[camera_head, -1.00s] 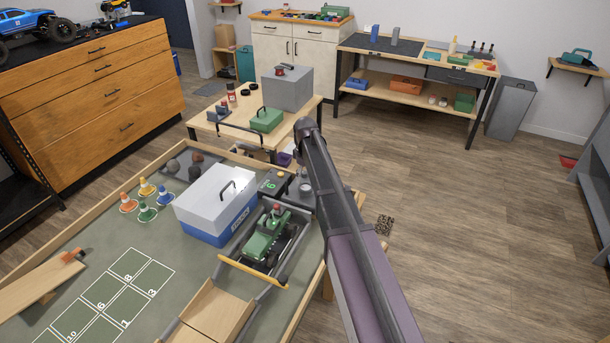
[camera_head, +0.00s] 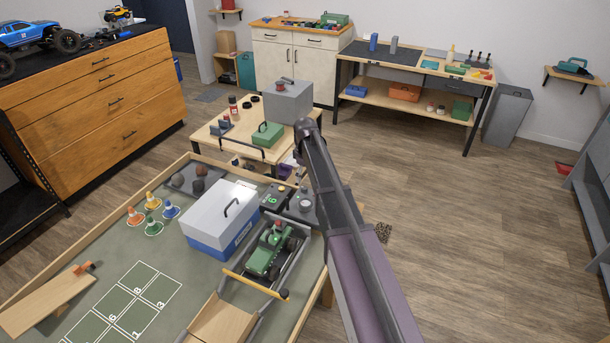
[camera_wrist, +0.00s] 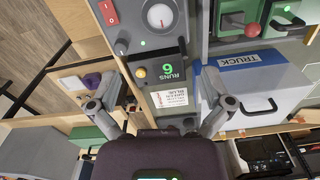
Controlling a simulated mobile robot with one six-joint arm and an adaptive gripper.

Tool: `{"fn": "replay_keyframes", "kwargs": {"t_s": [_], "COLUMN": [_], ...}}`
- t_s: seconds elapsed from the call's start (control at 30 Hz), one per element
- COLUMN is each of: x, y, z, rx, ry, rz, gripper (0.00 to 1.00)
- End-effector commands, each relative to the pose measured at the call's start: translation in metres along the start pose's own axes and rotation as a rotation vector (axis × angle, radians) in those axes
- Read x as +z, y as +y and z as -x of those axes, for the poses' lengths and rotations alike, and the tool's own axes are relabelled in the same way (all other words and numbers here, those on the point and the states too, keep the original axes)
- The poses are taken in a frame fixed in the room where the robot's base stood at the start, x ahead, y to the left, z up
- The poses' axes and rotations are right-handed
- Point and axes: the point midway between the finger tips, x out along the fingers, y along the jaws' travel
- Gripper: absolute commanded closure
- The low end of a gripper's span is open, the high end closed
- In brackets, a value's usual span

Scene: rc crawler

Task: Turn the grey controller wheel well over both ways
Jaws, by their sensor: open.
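The grey controller wheel (camera_wrist: 160,17) is a round pale knob with a red mark, near the top edge of the wrist view. It sits on a dark grey controller box (camera_wrist: 130,28) with a red switch. In the head view the controller (camera_head: 303,206) stands at the table's right edge, beside my arm. My gripper (camera_wrist: 157,80) is open and empty, its two fingers spread wide. The wheel is beyond the fingertips in the wrist view, apart from them. My gripper is not clearly visible in the head view.
A runs counter showing 6 (camera_wrist: 167,68) is next to the controller. A white and blue TRUCK box (camera_head: 220,215) stands to its left, and a green crawler (camera_head: 270,255) sits in front on a railed platform. A small wooden table (camera_head: 225,138) is behind.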

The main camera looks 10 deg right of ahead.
Motion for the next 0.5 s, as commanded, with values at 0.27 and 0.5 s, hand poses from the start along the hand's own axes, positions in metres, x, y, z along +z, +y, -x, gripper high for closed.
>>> {"fn": "replay_keyframes", "kwargs": {"t_s": [0.27,0.5], "x": [0.022,0.045], "y": [-0.022,-0.045], "z": [-0.007,-0.016], "rx": [0.0,0.0], "ry": [0.0,0.0], "rz": [-0.074,-0.16], "gripper": [0.0,0.0]}}
